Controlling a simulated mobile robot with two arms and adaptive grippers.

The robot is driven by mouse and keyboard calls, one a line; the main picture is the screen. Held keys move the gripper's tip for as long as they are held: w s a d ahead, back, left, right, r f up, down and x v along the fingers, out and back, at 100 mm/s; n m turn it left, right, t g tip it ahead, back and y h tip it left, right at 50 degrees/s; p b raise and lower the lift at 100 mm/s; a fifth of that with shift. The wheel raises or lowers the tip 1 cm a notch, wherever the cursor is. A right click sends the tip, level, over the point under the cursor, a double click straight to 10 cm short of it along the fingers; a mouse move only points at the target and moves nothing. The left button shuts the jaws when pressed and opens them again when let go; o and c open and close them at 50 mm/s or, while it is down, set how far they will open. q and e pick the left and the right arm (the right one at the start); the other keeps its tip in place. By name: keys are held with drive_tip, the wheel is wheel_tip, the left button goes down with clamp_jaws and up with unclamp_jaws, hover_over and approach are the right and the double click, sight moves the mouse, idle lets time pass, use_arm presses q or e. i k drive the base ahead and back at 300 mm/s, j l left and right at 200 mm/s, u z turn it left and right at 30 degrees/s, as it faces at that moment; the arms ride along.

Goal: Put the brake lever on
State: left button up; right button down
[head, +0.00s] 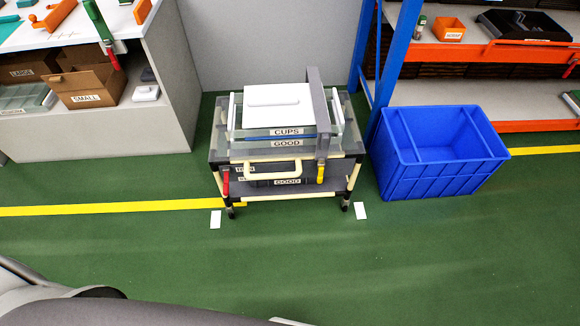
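A wheeled cart (215,157) stands on the green floor in the middle of the head view, with cream handles and black corner joints. A red lever-like part (226,181) hangs down at its front left post. A yellow one (320,173) hangs at its front right. Either may be a brake lever; I cannot tell which, nor its setting. Front casters (230,212) show below; the rear ones are hidden. Neither of my grippers is in view.
The cart carries clear bins labelled CUPS and GOOD, with a white lid (279,105) on top. A blue crate (435,150) stands close on its right. A shelf unit (150,125) stands to the left, a blue-post rack (400,45) behind right. The floor in front is clear.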

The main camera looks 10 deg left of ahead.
sight(226, 187)
drive_tip(key=u, duration=1)
